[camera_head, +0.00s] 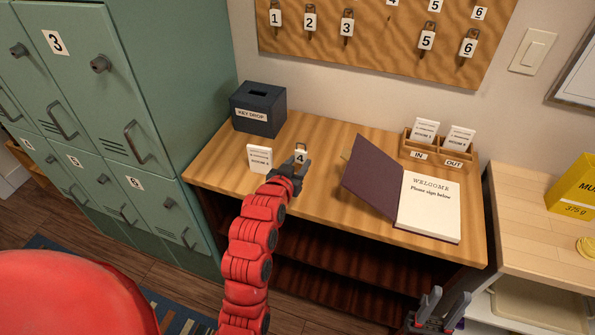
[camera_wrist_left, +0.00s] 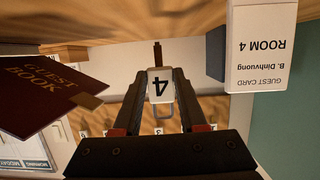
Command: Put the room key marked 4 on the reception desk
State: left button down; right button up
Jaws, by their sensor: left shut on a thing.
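The room key with a white tag marked 4 (camera_head: 300,158) is held over the reception desk (camera_head: 320,205), near the small white card. My left gripper (camera_head: 301,168) is shut on it. The left wrist view, which is upside down, shows the tag (camera_wrist_left: 160,85) between the fingertips, with the dark key shaft pointing toward the wooden desktop. I cannot tell whether the shaft touches the desk. My right gripper (camera_head: 441,302) is open and empty, low in front of the desk's right part.
A white guest card (camera_head: 259,158) stands just left of the key. A KEY DROP box (camera_head: 258,108) is behind it. The open guest book (camera_head: 430,205) and IN/OUT card holder (camera_head: 438,151) take the right side. The key board (camera_head: 385,35) hangs above. Green lockers (camera_head: 150,110) stand left.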

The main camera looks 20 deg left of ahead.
pick_arm(q)
jog(key=shift+w+a+f, duration=0.1)
jog(key=shift+w+f, duration=0.1)
notch_tip(320, 180, down, 3)
jog(key=shift+r+p, duration=0.15)
jog(key=shift+p, duration=0.8)
jog(key=shift+s+f, duration=0.1)
jog(key=shift+f, duration=0.25)
jog(key=shift+c, duration=2.3)
grip_release()
